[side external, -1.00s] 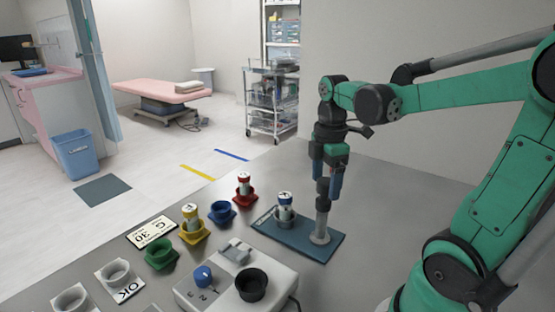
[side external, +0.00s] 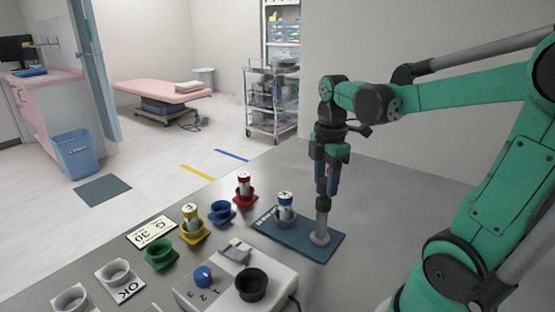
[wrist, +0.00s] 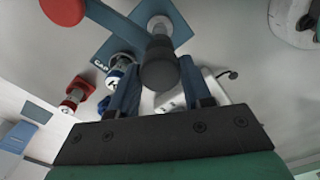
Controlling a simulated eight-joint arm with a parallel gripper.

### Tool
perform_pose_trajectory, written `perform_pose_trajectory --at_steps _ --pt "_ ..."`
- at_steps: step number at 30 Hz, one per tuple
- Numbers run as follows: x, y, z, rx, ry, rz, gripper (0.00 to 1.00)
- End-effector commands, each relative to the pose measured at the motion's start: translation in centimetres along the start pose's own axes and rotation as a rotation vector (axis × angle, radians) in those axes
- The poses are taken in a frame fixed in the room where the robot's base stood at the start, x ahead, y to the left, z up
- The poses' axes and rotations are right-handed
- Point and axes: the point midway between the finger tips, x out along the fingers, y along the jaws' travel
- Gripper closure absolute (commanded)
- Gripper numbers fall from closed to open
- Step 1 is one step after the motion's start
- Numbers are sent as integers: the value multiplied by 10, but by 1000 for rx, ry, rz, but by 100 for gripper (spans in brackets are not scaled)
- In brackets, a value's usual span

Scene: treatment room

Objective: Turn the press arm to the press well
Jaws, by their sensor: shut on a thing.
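The press stands on a blue base plate (side external: 318,248) with a pale grey post (side external: 322,226). Its blue press arm (wrist: 122,22) shows in the wrist view, running from the post to a red end piece (wrist: 62,9) at the upper left, away from the well. Most of the arm is hidden in the side view. The press well (side external: 285,215), beside the post, holds an upright white and blue vial (side external: 285,200), also in the wrist view (wrist: 119,68). My gripper (side external: 324,185) is shut on the dark knob (wrist: 160,68) above the post.
Red (side external: 245,198), blue (side external: 222,211), yellow (side external: 194,232) and green (side external: 160,254) cups stand left of the plate; red and yellow hold vials. A white console (side external: 215,293) with a blue dial and black cup sits in front. The tabletop right of the plate is clear.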

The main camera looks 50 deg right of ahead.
Motion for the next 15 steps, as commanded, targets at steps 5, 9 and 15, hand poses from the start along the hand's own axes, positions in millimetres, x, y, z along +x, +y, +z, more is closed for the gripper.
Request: perform_pose_trajectory --at_steps 5,9,15 --pt "0 0 0 -117 -3 -1 100" --pt "0 0 0 -242 -4 -1 100" --pt "0 0 0 -432 -4 -1 100"
